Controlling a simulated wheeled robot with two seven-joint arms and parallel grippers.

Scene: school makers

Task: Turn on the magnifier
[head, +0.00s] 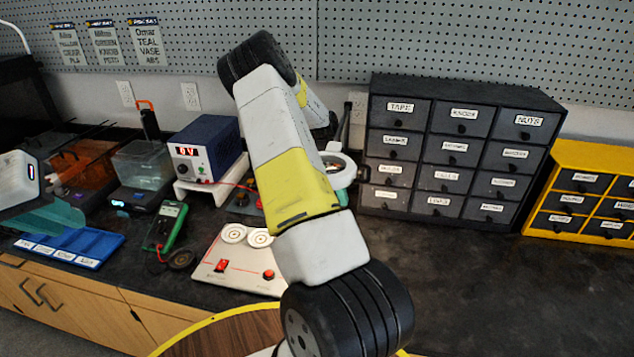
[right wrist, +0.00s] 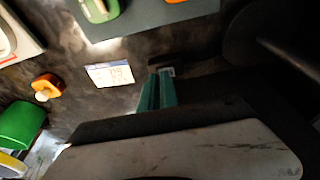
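The magnifier (head: 346,175) has a white ring head and stands left of the dark drawer cabinet in the head view. My right arm crosses in front and hides part of it, including its base. My right gripper is mostly hidden behind that arm in the head view. In the right wrist view its teal fingers (right wrist: 157,92) are close together with nothing visible between them. Their tips are by a small dark block (right wrist: 165,65) with a pale patch; I cannot tell whether they touch. My left gripper (head: 52,220), teal, is at the far left above the blue tray; its opening is unclear.
The dark drawer cabinet (head: 449,150) and yellow drawer unit (head: 582,193) stand at the right. A power supply (head: 206,150), green multimeter (head: 166,226), white switch panel (head: 240,262) and blue tray (head: 95,247) are left of my right arm. The bench front right is clear.

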